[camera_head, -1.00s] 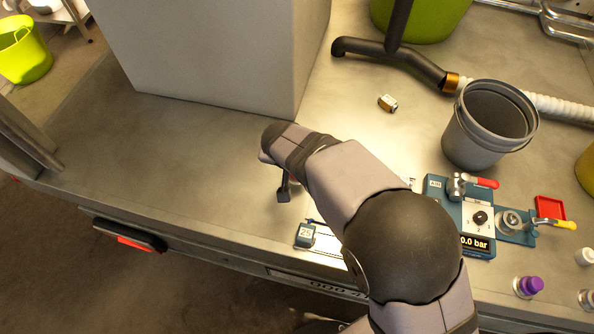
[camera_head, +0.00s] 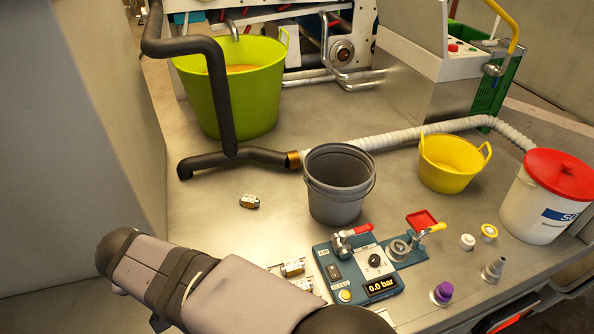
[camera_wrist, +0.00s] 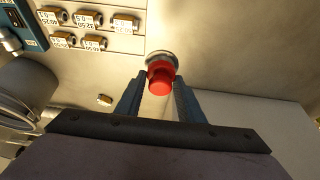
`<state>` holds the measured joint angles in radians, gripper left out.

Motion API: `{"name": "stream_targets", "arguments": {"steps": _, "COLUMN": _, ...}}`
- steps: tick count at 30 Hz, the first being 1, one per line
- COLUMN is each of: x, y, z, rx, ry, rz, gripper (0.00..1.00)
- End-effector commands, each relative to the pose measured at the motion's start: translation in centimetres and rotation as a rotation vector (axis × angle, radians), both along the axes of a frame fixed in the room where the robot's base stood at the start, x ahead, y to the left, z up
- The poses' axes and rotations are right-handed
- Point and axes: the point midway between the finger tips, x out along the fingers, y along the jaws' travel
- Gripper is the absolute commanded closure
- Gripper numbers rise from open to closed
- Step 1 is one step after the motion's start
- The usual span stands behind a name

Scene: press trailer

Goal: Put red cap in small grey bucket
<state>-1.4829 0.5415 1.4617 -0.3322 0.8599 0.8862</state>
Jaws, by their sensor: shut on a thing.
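The red cap (camera_wrist: 158,84), with a pale metal-looking rim, is between the two fingers of my gripper (camera_wrist: 160,78) in the wrist view. The fingers are shut on it. The small grey bucket (camera_head: 339,204) stands upright on the metal deck in the head view, right of my arm, with its open top facing up. Its inside looks empty from here. A grey rounded shape at the left of the wrist view looks like the same bucket (camera_wrist: 28,92). In the head view my arm hides the gripper and the cap.
A blue valve panel (camera_head: 328,262) stands in front of the bucket. A black hose (camera_head: 235,159) runs behind it. A small brass fitting (camera_head: 249,202) lies to its left. A yellow tub (camera_head: 446,178) and a red-lidded white bucket (camera_head: 535,205) stand right. A tall grey box (camera_head: 75,130) is left.

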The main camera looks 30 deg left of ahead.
Motion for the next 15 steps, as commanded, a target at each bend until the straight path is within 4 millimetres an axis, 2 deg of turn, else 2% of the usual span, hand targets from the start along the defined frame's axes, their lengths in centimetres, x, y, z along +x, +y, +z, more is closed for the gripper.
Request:
{"name": "stream_targets", "arguments": {"steps": 1, "x": 0.0, "y": 0.2, "z": 1.9, "rx": 0.01, "ry": 0.0, "rz": 0.0, "gripper": 0.95}}
{"name": "stream_targets", "arguments": {"steps": 6, "x": 0.0, "y": 0.1, "z": 7.2, "rx": 0.01, "ry": 0.0, "rz": 0.0, "gripper": 0.95}}
{"name": "stream_targets", "arguments": {"steps": 9, "x": 0.0, "y": 0.1, "z": 9.3, "rx": 0.007, "ry": 0.0, "rz": 0.0, "gripper": 0.95}}
{"name": "stream_targets", "arguments": {"steps": 15, "x": 0.4, "y": 0.0, "z": 12.2, "rx": 0.003, "ry": 0.001, "rz": -0.002, "gripper": 0.95}}
